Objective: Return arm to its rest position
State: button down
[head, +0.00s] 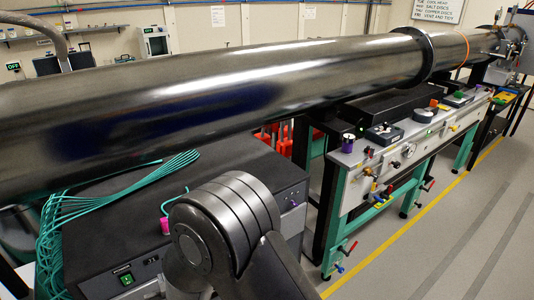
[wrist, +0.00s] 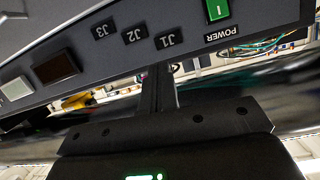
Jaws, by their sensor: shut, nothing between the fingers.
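My gripper (wrist: 158,78) shows in the wrist view as a dark body with narrow fingers together, shut and empty. Its fingers point toward a grey panel (wrist: 110,62) that appears upside down, with labels POWER, J1, J2 and J3 and a lit green switch (wrist: 217,10). I cannot tell how far the fingertips are from the panel. In the head view a grey joint of my arm (head: 225,228) is at the bottom centre. My gripper is not visible there.
A long, shiny beam pipe (head: 240,95) crosses above a black cabinet (head: 110,225). Teal cables (head: 60,215) hang at left. A bench with valves and knobs (head: 385,160) stands right. Open floor (head: 460,220) lies beyond a yellow line.

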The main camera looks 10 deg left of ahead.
jog(key=w+d+r+m+h, duration=0.1)
jog(key=w+d+r, duration=0.5)
jog(key=w+r, duration=0.15)
jog(key=w+d+r+m+g+h, duration=0.1)
jog(key=w+d+r+h, duration=0.1)
jog(key=d+r, duration=0.55)
jog(key=w+d+r+m+g+h, duration=0.15)
jog(key=d+r, duration=0.25)
jog(key=d, duration=0.7)
jog(key=s+d+r+m+g+h, duration=0.1)
jog(key=s+d+r+m+h, duration=0.1)
jog(key=s+d, duration=0.7)
jog(key=s+d+r+m+g+h, duration=0.1)
jog(key=s+d+r+m+h, duration=0.1)
jog(key=s+d, duration=0.7)
jog(key=d+r+h, duration=0.1)
jog(key=d+r, duration=0.1)
jog(key=d, duration=0.6)
jog(key=shift+s+d+r+g, duration=0.2)
jog(key=shift+d+r+g, duration=0.15)
jog(key=shift+d, duration=0.05)
